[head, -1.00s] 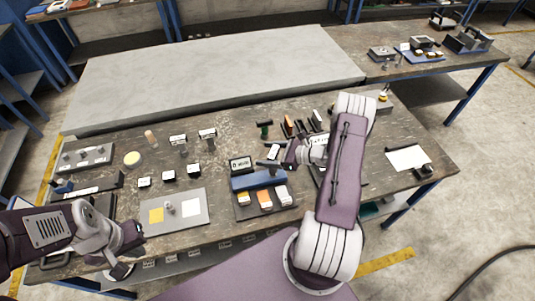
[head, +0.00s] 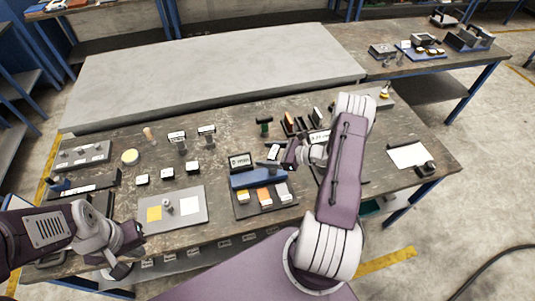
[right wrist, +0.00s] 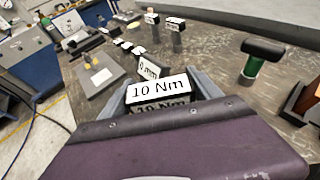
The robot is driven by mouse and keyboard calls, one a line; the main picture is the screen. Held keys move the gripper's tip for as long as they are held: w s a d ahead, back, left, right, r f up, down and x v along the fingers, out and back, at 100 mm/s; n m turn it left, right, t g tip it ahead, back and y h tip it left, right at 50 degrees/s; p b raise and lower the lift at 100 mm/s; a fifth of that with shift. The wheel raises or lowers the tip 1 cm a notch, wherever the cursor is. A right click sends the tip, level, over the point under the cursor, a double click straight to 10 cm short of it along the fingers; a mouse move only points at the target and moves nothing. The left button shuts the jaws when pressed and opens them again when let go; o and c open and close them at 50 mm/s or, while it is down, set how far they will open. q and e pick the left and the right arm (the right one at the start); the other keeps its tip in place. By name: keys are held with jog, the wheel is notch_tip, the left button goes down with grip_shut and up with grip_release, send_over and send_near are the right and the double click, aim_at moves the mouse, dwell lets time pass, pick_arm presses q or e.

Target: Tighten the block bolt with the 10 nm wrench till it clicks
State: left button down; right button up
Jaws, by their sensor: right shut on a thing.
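My right gripper (head: 278,160) is over the middle of the bench, just behind the blue rack. In the right wrist view, a block with a white "10 Nm" label (right wrist: 158,88) sits between its grey fingers; I take it as part of the 10 Nm wrench. The gripper is shut on it, and the wrench's shaft and head are mostly hidden. A small display (head: 241,161) stands just left of the gripper. My left gripper (head: 122,268) hangs at the bench's front left, and its fingers are unclear. I cannot pick out the block bolt for sure.
A blue rack (head: 258,179) and dark tray with coloured tags stand in front of the right gripper. A grey plate (head: 146,224) with yellow and white squares lies left. A green-handled tool (head: 264,127) stands behind. A large grey slab (head: 210,70) covers the back.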

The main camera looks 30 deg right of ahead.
jog(key=shift+f+b, duration=0.4)
jog(key=shift+f, duration=0.1)
jog(key=shift+w+d+m+t+h+p, duration=0.1)
jog(key=shift+d+m+t+h+p, duration=0.15)
jog(key=shift+m+t+h, duration=0.6)
jog(key=shift+w+d+m+t+h+p, duration=0.1)
jog(key=shift+m+t+h+p, duration=0.2)
jog(key=shift+m+h, duration=0.9)
jog(key=shift+m+t+h, duration=0.45)
jog(key=shift+m+h, duration=0.6)
jog(key=shift+h, duration=0.2)
jog(key=shift+w+d+m+h, duration=0.1)
jog(key=shift+d+m+h, duration=0.3)
jog(key=shift+m+h, duration=0.6)
